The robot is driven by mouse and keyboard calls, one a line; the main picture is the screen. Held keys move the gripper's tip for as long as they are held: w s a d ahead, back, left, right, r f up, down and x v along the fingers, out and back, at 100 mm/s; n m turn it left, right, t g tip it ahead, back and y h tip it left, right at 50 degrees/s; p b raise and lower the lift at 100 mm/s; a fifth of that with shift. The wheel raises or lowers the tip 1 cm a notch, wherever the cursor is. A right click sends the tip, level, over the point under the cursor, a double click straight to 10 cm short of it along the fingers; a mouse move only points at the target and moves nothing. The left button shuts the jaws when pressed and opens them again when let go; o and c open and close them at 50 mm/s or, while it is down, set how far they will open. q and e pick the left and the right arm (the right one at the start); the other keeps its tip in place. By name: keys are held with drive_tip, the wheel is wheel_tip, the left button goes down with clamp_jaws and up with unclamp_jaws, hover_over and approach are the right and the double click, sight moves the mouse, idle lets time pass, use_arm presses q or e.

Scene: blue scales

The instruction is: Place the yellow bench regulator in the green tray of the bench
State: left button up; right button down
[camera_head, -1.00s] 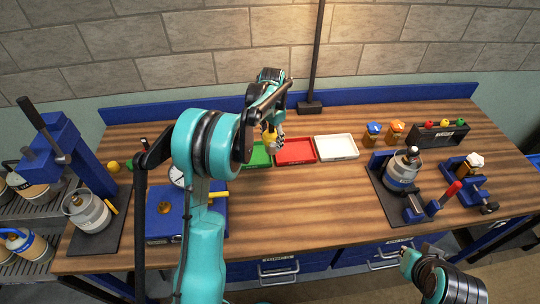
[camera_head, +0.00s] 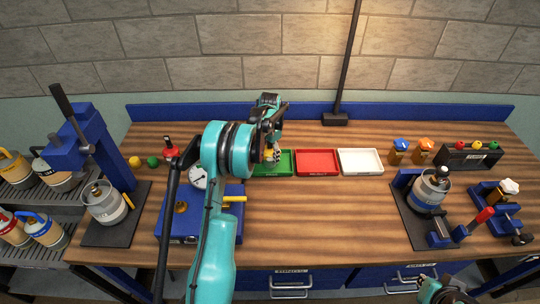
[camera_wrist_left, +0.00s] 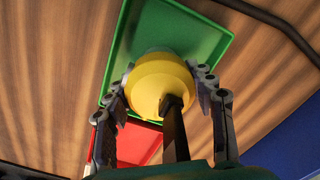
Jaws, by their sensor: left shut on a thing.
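The yellow bench regulator (camera_wrist_left: 150,80) is between the fingers of my left gripper (camera_wrist_left: 160,88), which is shut on it. The head view shows this left gripper (camera_head: 270,156) with a little of the yellow regulator (camera_head: 265,154), over the green tray (camera_head: 286,168). In the left wrist view the green tray (camera_wrist_left: 205,40) lies behind the regulator, and the regulator hides part of its floor. I cannot tell whether the regulator touches the tray. Part of my right arm shows at the bottom right edge of the head view; its jaws are not clear.
A red tray (camera_head: 317,163) and a white tray (camera_head: 360,162) stand right of the green one. A black lamp post (camera_head: 346,70) rises behind them. A blue box with a dial (camera_head: 215,220) is at front left. The middle bench front is clear.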

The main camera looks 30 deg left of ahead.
use_arm(q)
drive_tip(key=shift+f, duration=0.15)
drive_tip(key=o, duration=1.5)
drive_tip(key=shift+c, duration=0.2)
